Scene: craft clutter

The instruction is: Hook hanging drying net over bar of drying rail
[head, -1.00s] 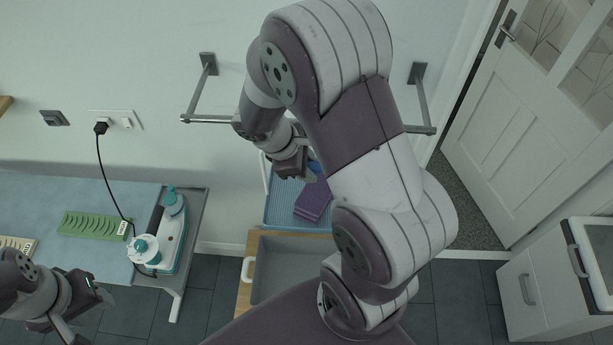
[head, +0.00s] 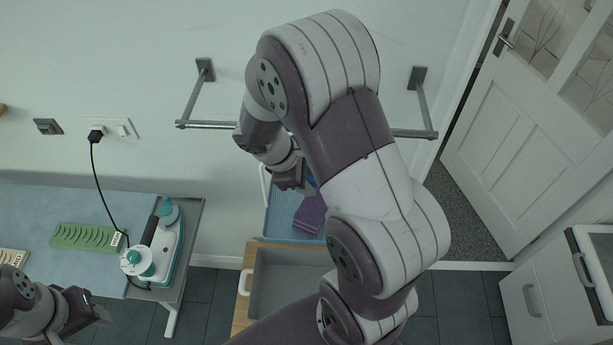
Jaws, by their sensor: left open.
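The drying rail (head: 413,134) is a grey metal bar on two wall brackets. My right arm crosses in front of it and hides the middle of the bar. My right gripper (head: 300,187) is below the bar, pointing down, mostly hidden behind my arm. A small blue part shows right beside its fingers, above a purple folded item (head: 309,214); I cannot tell whether this is the drying net or whether the fingers hold it. The purple item is over a blue ribbed tray (head: 278,225). My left gripper (head: 101,307) is open and empty at the lower left.
A blue-topped table (head: 40,205) at left holds a green slotted strip (head: 86,237) and a white-and-teal device (head: 168,245) with a black cord to the wall socket. A grey bin (head: 285,275) stands on a wooden surface below the tray. A white door (head: 505,150) and cabinet are at right.

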